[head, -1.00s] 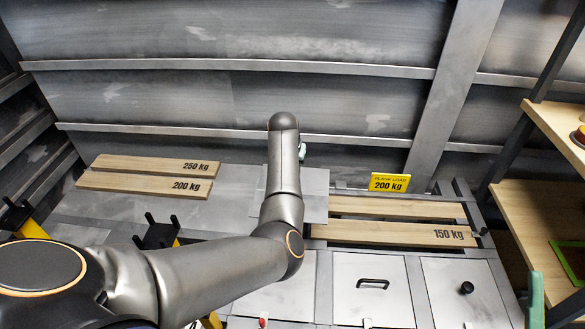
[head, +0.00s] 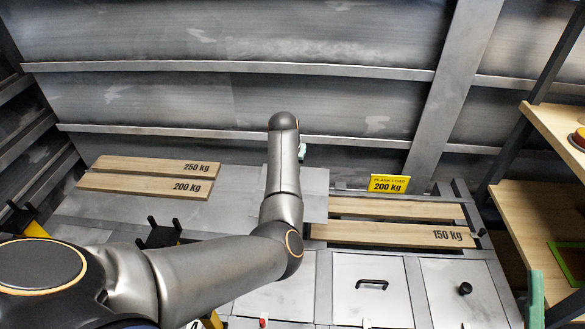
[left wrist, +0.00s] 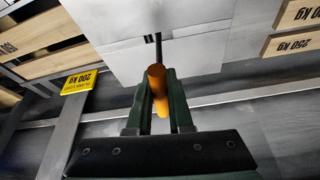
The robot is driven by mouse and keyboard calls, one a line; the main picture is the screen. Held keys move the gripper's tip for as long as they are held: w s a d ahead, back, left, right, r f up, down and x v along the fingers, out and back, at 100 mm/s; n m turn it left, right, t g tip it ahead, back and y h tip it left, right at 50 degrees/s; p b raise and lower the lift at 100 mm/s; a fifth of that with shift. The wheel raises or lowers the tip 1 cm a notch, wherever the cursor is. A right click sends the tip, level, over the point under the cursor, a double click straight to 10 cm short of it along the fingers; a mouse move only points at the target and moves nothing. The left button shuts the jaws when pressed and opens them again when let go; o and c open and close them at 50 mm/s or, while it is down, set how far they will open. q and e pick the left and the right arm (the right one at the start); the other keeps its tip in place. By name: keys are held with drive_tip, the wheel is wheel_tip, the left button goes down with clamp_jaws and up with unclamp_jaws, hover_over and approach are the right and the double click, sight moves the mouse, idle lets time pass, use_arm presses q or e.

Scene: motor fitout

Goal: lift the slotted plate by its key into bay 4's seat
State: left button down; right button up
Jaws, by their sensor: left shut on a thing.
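My left gripper (left wrist: 160,95) has dark green fingers shut on an orange key handle (left wrist: 157,80). A thin dark shaft (left wrist: 158,48) runs from the key to a flat grey plate (left wrist: 200,55). Whether the plate is clear of the surface below cannot be told. In the head view the plate (head: 315,190) shows beside my left forearm, left of the planks. There my arm hides most of the gripper and key; only a pale green bit of gripper (head: 302,153) shows. I cannot identify bay 4 or its seat.
Planks marked 250 kg (head: 160,167) and 200 kg (head: 150,185) lie at left. A 150 kg plank (head: 400,233) lies right of the plate, before a yellow sign (head: 389,184). Grey panels (head: 375,290) are in front. A wooden shelf (head: 560,130) stands at right.

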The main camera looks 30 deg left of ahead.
use_arm(q)
drive_tip(key=shift+r+p, duration=1.4)
drive_tip(key=shift+p, duration=0.05)
drive_tip(key=shift+a, duration=0.1)
idle(0.4)
drive_tip(key=shift+s+a+p, duration=0.1)
drive_tip(key=shift+s+p, duration=0.1)
drive_tip(key=shift+p, duration=0.25)
drive_tip(key=s+a+p, duration=0.4)
drive_tip(key=s+p, duration=0.4)
drive_tip(key=s+a+p, duration=0.4)
drive_tip(key=s+p, duration=0.3)
drive_tip(key=s, duration=0.1)
drive_tip(key=shift+p, duration=0.35)
idle(2.9)
drive_tip(key=shift+s, duration=0.1)
idle(0.3)
